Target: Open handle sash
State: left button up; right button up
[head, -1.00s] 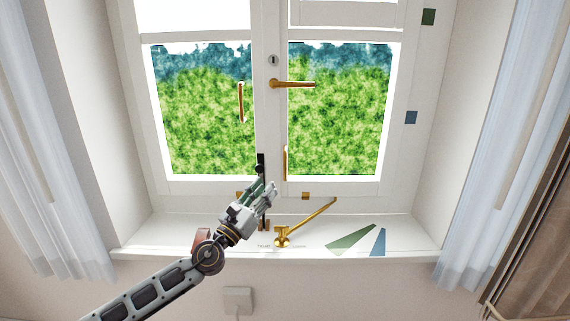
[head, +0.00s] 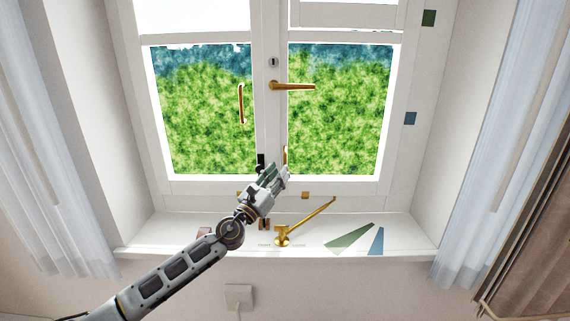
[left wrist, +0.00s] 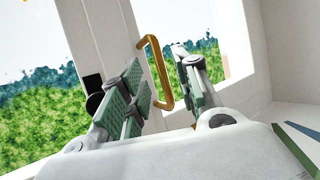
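The right sash (head: 340,187) carries a horizontal brass lever handle (head: 300,87) with its grip pointing right. Lower on its left stile is a vertical brass pull (head: 285,153), partly hidden behind my gripper in the head view. The sash looks shut against the left sash (head: 205,187). My left gripper (head: 276,171) is raised in front of the lower middle of the window. In the left wrist view its green-padded fingers are apart, and the brass pull (left wrist: 157,75) shows between and beyond them. I cannot tell any contact. My right gripper is out of view.
A brass stay (head: 305,222) rises from the white sill (head: 190,240). Green (head: 352,236) and blue (head: 376,241) wedges mark the sill. The left sash has a brass pull (head: 241,103), and a black fitting (head: 261,160) sits near my gripper. Curtains hang at both sides.

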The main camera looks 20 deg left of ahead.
pick_arm(q)
jog(key=p+x, duration=0.1)
jog(key=x, duration=0.3)
jog(key=shift+w+d+r, duration=0.1)
jog(key=shift+w+d, duration=0.05)
jog(key=shift+w, duration=0.15)
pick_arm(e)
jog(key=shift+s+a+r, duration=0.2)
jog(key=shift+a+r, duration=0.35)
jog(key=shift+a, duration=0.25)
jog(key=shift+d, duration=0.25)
pick_arm(q)
grip_shut()
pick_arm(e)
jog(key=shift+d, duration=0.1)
